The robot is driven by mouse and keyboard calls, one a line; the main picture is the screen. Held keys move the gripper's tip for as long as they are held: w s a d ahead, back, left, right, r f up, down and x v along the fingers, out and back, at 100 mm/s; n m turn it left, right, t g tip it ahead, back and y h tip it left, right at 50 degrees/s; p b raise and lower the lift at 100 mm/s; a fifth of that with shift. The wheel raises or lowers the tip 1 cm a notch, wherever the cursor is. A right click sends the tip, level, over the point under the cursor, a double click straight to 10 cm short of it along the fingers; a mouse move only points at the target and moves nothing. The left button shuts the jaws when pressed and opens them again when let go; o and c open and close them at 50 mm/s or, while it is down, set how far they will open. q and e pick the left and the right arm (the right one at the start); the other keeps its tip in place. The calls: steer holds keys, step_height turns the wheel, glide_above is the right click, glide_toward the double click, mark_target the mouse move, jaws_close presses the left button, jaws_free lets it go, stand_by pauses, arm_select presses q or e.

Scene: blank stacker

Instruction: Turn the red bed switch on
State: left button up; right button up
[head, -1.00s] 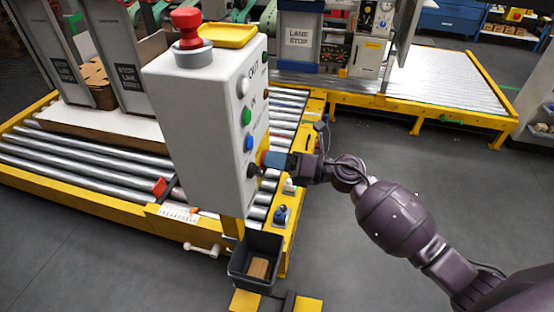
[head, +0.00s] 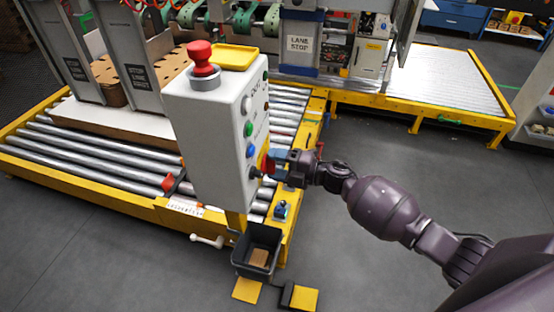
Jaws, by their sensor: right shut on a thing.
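The red bed switch (head: 267,163) is on the right-hand face of the grey control box, on a yellow plate, low down beside the column of buttons. It is small and partly covered by my fingers, so I cannot tell its exact position. My right gripper (head: 273,165) reaches it from the right, with its blue-tipped fingers shut on the red switch. My left gripper is not in view.
The grey control box (head: 200,135) carries a red mushroom button (head: 203,60) and a yellow tray (head: 228,57) on top. A black bin (head: 257,250) hangs below. A roller conveyor (head: 80,155) with cardboard stands behind. Floor at right is clear.

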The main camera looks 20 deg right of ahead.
steer(key=m+p, duration=0.2)
steer(key=m, duration=0.2)
steer(key=shift+m+p, duration=0.75)
steer(key=shift+m, duration=0.45)
arm_select(q)
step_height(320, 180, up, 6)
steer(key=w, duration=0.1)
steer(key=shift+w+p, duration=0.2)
steer(key=shift+p, duration=0.1)
arm_select(e)
steer(key=shift+f+m, duration=0.15)
steer(key=shift+m, duration=0.45)
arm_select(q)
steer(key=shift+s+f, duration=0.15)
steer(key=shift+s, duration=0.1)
arm_select(e)
steer(key=o, duration=0.8)
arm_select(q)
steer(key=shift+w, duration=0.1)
arm_select(e)
steer(key=shift+o, duration=0.6)
